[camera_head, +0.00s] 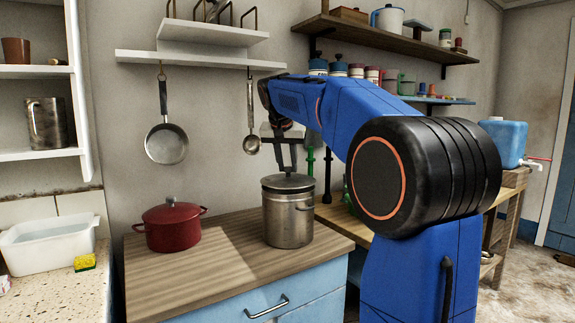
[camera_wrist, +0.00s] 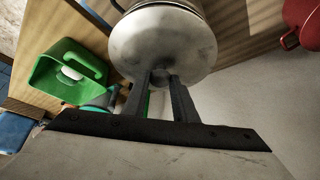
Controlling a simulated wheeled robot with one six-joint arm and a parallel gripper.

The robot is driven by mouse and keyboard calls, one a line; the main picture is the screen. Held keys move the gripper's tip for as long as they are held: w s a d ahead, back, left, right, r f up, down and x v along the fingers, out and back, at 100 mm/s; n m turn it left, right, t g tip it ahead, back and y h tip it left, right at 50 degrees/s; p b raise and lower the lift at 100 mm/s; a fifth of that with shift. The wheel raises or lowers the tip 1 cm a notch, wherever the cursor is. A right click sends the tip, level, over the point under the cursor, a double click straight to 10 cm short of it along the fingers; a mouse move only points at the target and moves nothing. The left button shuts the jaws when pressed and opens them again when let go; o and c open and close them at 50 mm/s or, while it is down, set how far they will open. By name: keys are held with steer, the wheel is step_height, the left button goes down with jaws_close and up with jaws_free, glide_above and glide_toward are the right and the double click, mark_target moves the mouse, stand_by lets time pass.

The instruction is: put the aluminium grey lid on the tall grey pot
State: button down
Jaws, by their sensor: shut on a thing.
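The tall grey pot (camera_head: 288,222) stands upright on the wooden counter top. The aluminium grey lid (camera_head: 287,183) is level over the pot's mouth and looks to meet its rim. I cannot tell whether it rests fully on it. The lid shows from above in the wrist view (camera_wrist: 162,42), with part of the pot's side (camera_wrist: 190,5) beyond it. My gripper (camera_head: 287,170) is above the lid, pointing down, its fingers shut on the lid's knob. The knob is mostly hidden between the fingertips (camera_wrist: 160,76).
A red lidded pot (camera_head: 173,226) stands left on the counter (camera_head: 215,270). A pan (camera_head: 166,143) and a ladle (camera_head: 251,115) hang on the wall behind. A green container (camera_wrist: 68,72) shows in the wrist view. Bare counter lies between the two pots.

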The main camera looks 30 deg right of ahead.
steer(key=shift+f, duration=0.7)
stand_by(1.5)
steer(key=c, duration=0.9)
jaws_free()
steer(key=shift+r, duration=3.5)
